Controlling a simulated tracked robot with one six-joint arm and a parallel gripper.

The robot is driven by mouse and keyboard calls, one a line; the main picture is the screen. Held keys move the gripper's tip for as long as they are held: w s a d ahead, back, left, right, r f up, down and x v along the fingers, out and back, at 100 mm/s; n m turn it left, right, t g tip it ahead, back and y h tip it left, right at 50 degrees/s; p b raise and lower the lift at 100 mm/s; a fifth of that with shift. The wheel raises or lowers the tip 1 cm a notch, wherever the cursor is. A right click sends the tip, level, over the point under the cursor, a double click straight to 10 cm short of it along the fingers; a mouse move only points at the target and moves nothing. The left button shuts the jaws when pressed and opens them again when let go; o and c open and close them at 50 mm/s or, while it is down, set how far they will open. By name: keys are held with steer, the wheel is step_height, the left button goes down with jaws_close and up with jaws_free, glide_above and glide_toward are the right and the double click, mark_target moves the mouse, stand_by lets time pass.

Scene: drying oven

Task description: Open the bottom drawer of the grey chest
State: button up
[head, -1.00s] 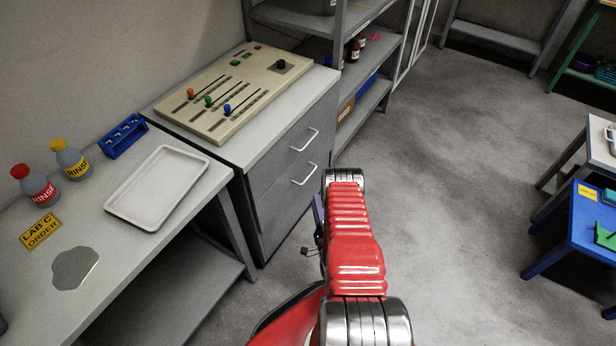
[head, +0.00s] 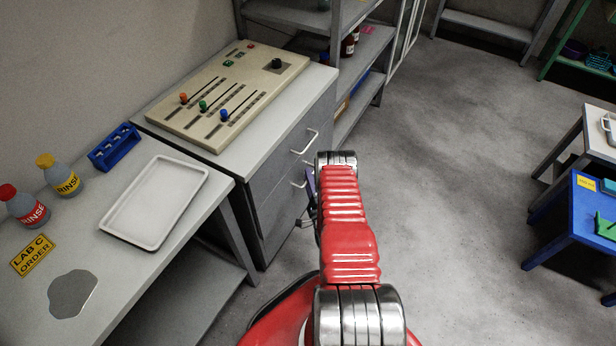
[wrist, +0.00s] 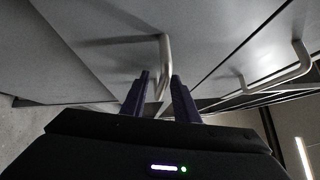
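The grey chest (head: 262,205) stands left of my arm in the head view, with an upper bar handle (head: 305,143) and a lower bar handle (head: 299,184). Its drawers look shut. In the wrist view my gripper (wrist: 160,76) has two dark purple fingers, open, with a gap between them. The lower drawer's handle (wrist: 164,50) reaches down into that gap; I cannot tell whether a finger touches it. The upper drawer's handle (wrist: 300,58) is off to the right. In the head view my arm hides most of the gripper.
A control panel with sliders (head: 228,95) lies on the chest. A bench with a white tray (head: 155,202) stands to the left. Metal shelving (head: 362,75) stands behind the chest. A blue table (head: 575,220) is at the right. The floor (head: 450,150) between is clear.

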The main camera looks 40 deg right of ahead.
steer(key=shift+d, duration=0.1)
steer(key=shift+c, duration=0.4)
jaws_close()
